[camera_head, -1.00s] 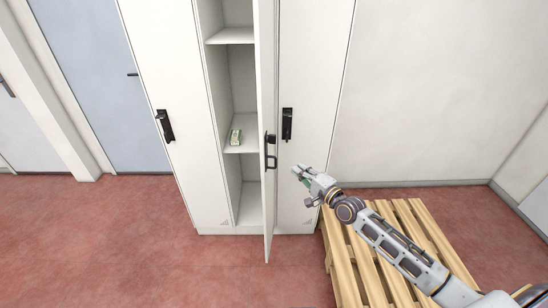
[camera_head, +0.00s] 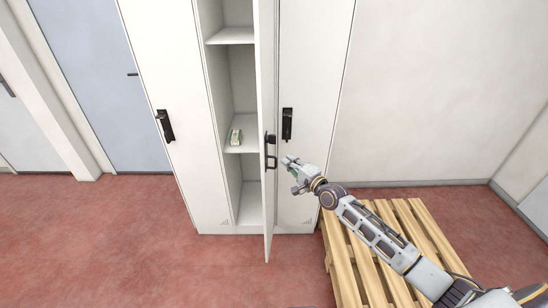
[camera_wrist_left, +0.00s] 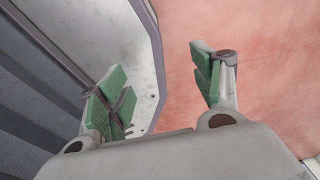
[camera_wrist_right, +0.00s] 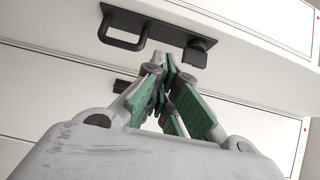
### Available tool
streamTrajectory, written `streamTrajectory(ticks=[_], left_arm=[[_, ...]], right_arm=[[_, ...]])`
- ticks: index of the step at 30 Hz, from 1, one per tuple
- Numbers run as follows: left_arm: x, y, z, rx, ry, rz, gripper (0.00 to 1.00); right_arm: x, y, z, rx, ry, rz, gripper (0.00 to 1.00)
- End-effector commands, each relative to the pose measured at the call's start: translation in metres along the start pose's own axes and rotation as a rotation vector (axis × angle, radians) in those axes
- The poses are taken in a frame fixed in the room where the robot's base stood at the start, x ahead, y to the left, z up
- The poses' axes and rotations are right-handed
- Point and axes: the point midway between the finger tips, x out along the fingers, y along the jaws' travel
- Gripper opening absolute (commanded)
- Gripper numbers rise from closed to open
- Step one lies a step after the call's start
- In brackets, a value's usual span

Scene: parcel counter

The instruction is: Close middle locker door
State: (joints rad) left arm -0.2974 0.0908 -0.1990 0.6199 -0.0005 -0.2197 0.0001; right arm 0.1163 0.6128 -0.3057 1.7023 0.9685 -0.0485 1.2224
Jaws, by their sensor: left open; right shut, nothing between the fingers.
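The middle locker door (camera_head: 266,200) stands swung open, seen nearly edge-on in the head view, with a black handle (camera_head: 271,160) on its outer side. The open locker (camera_head: 243,90) shows shelves inside. My right gripper (camera_head: 287,161) is shut and empty, just right of the door handle at about its height. In the right wrist view the black handle (camera_wrist_right: 150,30) lies just beyond the shut fingertips (camera_wrist_right: 161,62); I see no clear contact. My left gripper (camera_wrist_left: 165,85) is open and empty in its wrist view and out of the head view.
Shut locker doors stand left (camera_head: 170,60) and right (camera_head: 312,60). A wooden pallet (camera_head: 345,262) lies on the red floor under my right arm.

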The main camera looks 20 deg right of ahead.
Motion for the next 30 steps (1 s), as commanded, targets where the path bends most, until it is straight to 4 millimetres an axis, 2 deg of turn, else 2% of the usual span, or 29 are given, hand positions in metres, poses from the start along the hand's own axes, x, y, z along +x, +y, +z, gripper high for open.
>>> streamTrajectory(ticks=[9, 13, 30], left_arm=[[0.0, 0.016, -0.003, -0.006, 0.003, 0.016, 0.66], [-0.001, 0.015, -0.002, -0.005, 0.002, 0.015, 0.66], [-0.014, 0.009, 0.0, -0.003, -0.001, 0.01, 0.66]], right_arm=[[0.023, -0.001, -0.001, 0.0, 0.001, 0.0, 0.0], [0.032, -0.001, 0.0, 0.0, 0.0, 0.0, 0.0], [0.058, -0.001, 0.027, 0.0, 0.0, 0.0, 0.0]])
